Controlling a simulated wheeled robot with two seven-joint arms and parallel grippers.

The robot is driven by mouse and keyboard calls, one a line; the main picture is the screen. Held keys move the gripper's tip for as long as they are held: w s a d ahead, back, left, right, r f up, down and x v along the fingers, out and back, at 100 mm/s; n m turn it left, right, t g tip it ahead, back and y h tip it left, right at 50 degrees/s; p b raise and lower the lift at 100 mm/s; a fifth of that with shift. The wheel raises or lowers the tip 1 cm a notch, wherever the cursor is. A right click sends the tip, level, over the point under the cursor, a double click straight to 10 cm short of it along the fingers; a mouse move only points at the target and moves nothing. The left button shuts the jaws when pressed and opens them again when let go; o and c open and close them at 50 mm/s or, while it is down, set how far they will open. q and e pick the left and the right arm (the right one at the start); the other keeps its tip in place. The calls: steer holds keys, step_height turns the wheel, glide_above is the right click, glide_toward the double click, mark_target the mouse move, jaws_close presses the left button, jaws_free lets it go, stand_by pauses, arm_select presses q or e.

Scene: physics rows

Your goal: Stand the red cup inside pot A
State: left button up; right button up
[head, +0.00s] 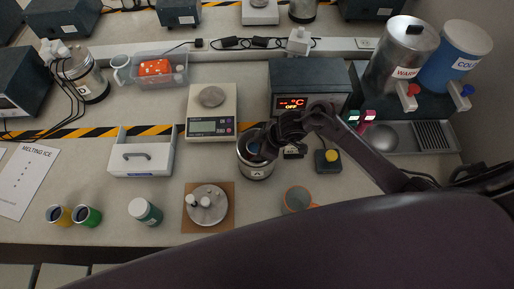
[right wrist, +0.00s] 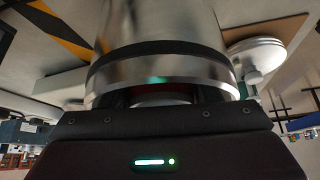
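Pot A (head: 256,170), a metal pot with a dark band and an "A" label, stands on the bench right of the scale. It also fills the upper middle of the right wrist view (right wrist: 160,35). My right gripper (head: 262,146) is at the pot's mouth, covering part of it. A small red strip (right wrist: 160,101), possibly the red cup, shows at the pot's opening in the right wrist view; a bluish patch shows inside the pot in the head view. The cup's full shape is hidden. My right fingertips are hidden. My left gripper is not in view.
A yellow cup (head: 59,215) and a green cup (head: 87,216) stand at the front left. A scale (head: 211,113), a hot plate display box (head: 307,88), a yellow-button box (head: 327,161), an orange-rimmed mug (head: 297,200) and a round plate on a brown mat (head: 188,222) surround the pot.

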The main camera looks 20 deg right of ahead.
steer(key=shift+o, duration=0.2)
steer(key=shift+r, duration=0.15)
steer(key=shift+r+p, duration=0.3)
steer(key=shift+r, duration=0.05)
steer(key=b+v, duration=0.1)
steer(key=v, duration=1.1)
steer(key=shift+r, duration=0.15)
